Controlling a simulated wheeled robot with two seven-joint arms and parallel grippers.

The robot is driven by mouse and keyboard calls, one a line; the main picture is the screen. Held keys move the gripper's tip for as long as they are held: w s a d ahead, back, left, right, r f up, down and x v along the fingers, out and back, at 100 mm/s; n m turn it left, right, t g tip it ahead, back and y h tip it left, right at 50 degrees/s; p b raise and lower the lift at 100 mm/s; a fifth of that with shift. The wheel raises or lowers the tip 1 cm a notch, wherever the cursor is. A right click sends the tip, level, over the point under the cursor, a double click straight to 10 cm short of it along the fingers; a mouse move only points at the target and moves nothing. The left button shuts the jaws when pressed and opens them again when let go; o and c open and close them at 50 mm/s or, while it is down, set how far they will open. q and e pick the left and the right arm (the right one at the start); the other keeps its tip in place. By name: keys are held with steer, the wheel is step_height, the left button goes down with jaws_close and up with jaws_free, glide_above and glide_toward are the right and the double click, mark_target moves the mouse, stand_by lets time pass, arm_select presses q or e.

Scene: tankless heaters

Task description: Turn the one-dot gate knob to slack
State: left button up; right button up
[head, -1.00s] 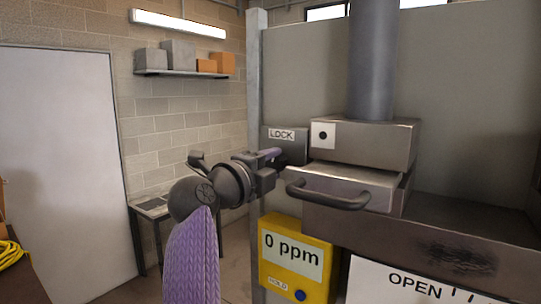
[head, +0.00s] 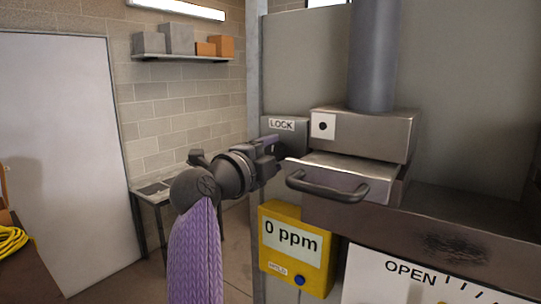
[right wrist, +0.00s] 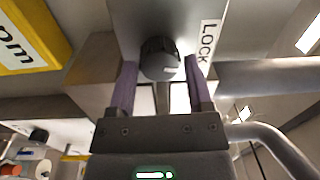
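A dark round knob (right wrist: 160,58) with a pale pointer line sits on a grey box marked LOCK (head: 281,125), which also shows in the right wrist view (right wrist: 207,40). A white plate with one black dot (head: 323,125) is on the metal housing beside the box. My right gripper (head: 280,150) is at the front of the LOCK box and hides the knob in the head view. In the right wrist view my right gripper (right wrist: 160,75) is open, its two purple fingers on either side of the knob; contact cannot be told. My left gripper is not in view.
A drawer-like metal gate with a bar handle (head: 327,190) juts out just right of my right gripper. Below hangs a yellow meter reading 0 ppm (head: 291,248). An OPEN scale plate (head: 410,275) is at lower right. Free space lies left, before the block wall.

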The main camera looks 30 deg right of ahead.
steer(key=shift+o, duration=1)
steer(key=b+v, duration=0.4)
steer(key=v, duration=0.6)
